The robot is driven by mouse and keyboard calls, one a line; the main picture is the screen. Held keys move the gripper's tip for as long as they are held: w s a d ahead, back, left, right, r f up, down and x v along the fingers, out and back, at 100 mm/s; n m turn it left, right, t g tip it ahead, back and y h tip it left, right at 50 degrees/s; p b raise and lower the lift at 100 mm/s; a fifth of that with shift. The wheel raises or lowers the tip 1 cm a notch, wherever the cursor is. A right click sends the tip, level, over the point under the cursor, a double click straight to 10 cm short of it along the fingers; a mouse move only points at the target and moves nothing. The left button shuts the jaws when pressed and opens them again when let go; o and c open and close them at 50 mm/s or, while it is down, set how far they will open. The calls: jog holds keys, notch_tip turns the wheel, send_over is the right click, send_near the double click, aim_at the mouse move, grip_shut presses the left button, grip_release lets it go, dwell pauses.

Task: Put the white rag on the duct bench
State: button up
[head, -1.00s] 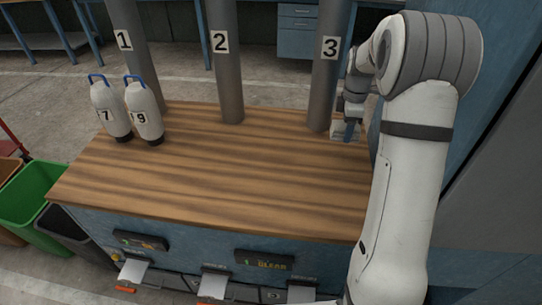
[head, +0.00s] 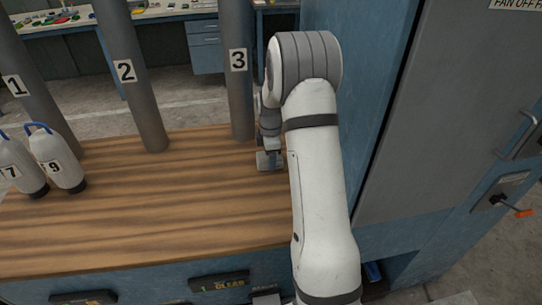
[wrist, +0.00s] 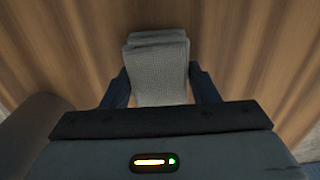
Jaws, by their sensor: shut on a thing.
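The white rag (wrist: 158,68) is a folded, pale cloth between my gripper's two blue fingers in the wrist view. My gripper (head: 268,165) is shut on it. In the head view the gripper points down at the right end of the duct bench (head: 150,205), just right of and in front of duct 3's foot. The rag is mostly hidden there by the gripper and arm. The bench has a striped brown wooden top. I cannot tell whether the rag touches the wood or hangs slightly above it.
Grey ducts numbered 1 (head: 35,90), 2 (head: 130,75) and 3 (head: 239,75) rise from the bench's back. Bottles 7 (head: 20,165) and 9 (head: 57,160) stand at the left. A blue-grey cabinet (head: 440,120) stands at the right. The bench's middle is clear.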

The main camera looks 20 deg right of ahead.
jog(key=shift+f, duration=0.15)
jog(key=o, duration=1)
jog(key=shift+c, duration=0.2)
notch_tip(320, 180, up, 12)
jog(key=s+a+r+m+t, duration=0.1)
jog(key=s+a+r+m, duration=0.25)
jog(key=s, duration=0.25)
jog(key=s+a+r+m, duration=0.3)
jog(key=s+a+r, duration=0.1)
jog(key=s, duration=0.3)
jog(key=s+a+m, duration=0.2)
jog(key=s+m, duration=0.2)
jog(key=s, duration=0.4)
jog(key=s+a+f+m+t, duration=0.1)
jog(key=s+a+m, duration=0.1)
jog(key=s+m, duration=0.3)
jog(key=s, duration=0.3)
jog(key=shift+s+a+f+t, duration=0.15)
jog(key=shift+s+t, duration=0.15)
jog(key=shift+s, duration=0.05)
jog(key=shift+r, duration=0.3)
